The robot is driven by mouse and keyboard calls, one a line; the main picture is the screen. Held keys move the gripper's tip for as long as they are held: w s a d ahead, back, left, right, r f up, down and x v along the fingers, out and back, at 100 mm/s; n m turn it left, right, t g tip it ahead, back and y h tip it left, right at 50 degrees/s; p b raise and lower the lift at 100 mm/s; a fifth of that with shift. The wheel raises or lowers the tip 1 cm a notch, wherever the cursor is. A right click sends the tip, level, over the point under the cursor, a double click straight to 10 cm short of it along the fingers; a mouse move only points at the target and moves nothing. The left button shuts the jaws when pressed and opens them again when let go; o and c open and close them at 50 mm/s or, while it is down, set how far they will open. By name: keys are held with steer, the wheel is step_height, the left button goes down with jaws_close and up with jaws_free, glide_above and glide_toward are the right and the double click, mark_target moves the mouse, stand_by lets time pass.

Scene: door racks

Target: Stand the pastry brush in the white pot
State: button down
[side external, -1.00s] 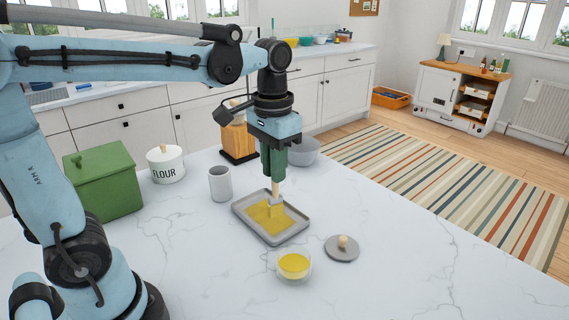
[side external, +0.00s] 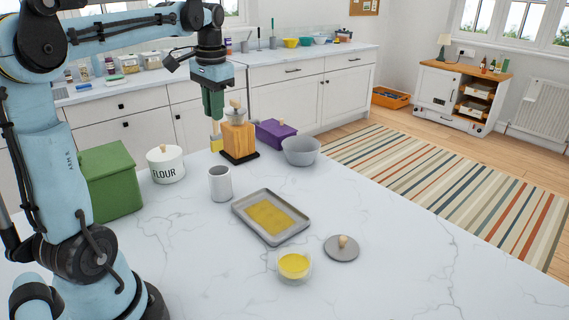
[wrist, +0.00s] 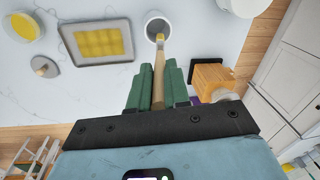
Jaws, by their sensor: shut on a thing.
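My gripper (side external: 213,108) with green fingers is shut on the wooden handle of the pastry brush (side external: 216,142). The brush hangs bristles down, with yellow on its bristles, in the air above the counter. The white pot (side external: 220,184) stands upright and uncovered on the counter, below the brush and slightly to its right in the side view. In the wrist view my gripper (wrist: 158,80) holds the brush (wrist: 160,62), whose bristle end overlaps the opening of the white pot (wrist: 157,18). The brush tip shows clear of the pot rim in the side view.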

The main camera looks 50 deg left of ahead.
mark_target(218, 149)
steer(key=shift+a, duration=0.2)
steer(key=shift+f, duration=5.7)
steer(key=c, duration=1)
jaws_free()
steer(key=shift+r, duration=0.15)
steer(key=r, duration=0.4)
steer(key=d+r, duration=0.1)
steer(key=r, duration=0.6)
steer(key=shift+d+r, duration=0.3)
steer(key=shift+r, duration=0.05)
